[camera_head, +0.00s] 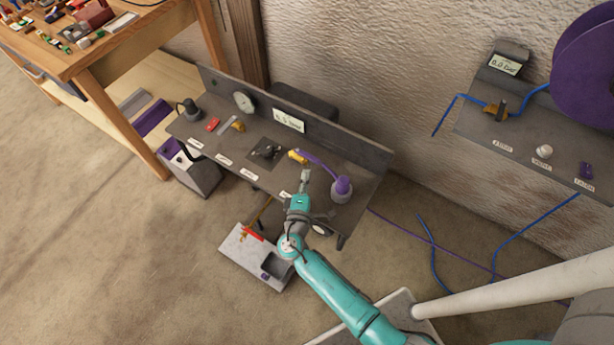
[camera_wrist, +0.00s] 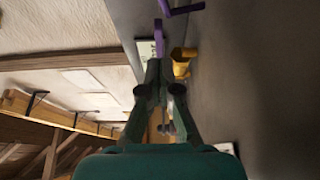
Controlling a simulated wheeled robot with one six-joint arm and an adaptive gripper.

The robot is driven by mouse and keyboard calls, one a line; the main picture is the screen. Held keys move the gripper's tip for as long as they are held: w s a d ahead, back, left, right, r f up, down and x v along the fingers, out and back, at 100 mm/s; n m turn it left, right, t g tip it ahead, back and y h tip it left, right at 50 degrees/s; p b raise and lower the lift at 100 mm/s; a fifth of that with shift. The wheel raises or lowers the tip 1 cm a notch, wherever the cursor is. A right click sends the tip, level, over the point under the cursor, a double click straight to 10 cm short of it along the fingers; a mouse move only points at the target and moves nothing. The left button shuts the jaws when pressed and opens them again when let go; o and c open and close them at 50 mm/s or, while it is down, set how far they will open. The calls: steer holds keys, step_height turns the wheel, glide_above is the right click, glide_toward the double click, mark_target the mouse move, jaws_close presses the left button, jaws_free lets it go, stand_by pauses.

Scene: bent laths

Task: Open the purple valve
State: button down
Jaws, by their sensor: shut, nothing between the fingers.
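On the grey bench panel (camera_head: 225,150) in the head view, a yellow-brass valve body (camera_head: 297,156) has a long purple piece (camera_head: 318,163) running right from it, either a handle or a hose. It leads towards a purple rounded fitting (camera_head: 342,188). My gripper (camera_head: 305,174) is shut and empty just in front of the brass body. In the wrist view the brass body (camera_wrist: 182,62) is right of my fingertips (camera_wrist: 160,66), and a purple bent part (camera_wrist: 180,9) is above. Another purple strip (camera_wrist: 159,38) shows just beyond the tips. I cannot tell whether they touch.
A gauge (camera_head: 244,102) and a display (camera_head: 289,121) stand along the panel's back. A grey box (camera_head: 255,257) lies on the floor below. At right are another panel (camera_head: 470,125) and a large purple disc (camera_head: 585,65). A cluttered wooden table (camera_head: 135,40) stands at upper left.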

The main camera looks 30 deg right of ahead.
steer(key=s+a, duration=0.1)
steer(key=s, duration=0.2)
steer(key=s+a, duration=0.1)
steer(key=s, duration=0.2)
steer(key=s+a, duration=0.1)
steer(key=s, duration=0.3)
steer(key=shift+d, duration=0.1)
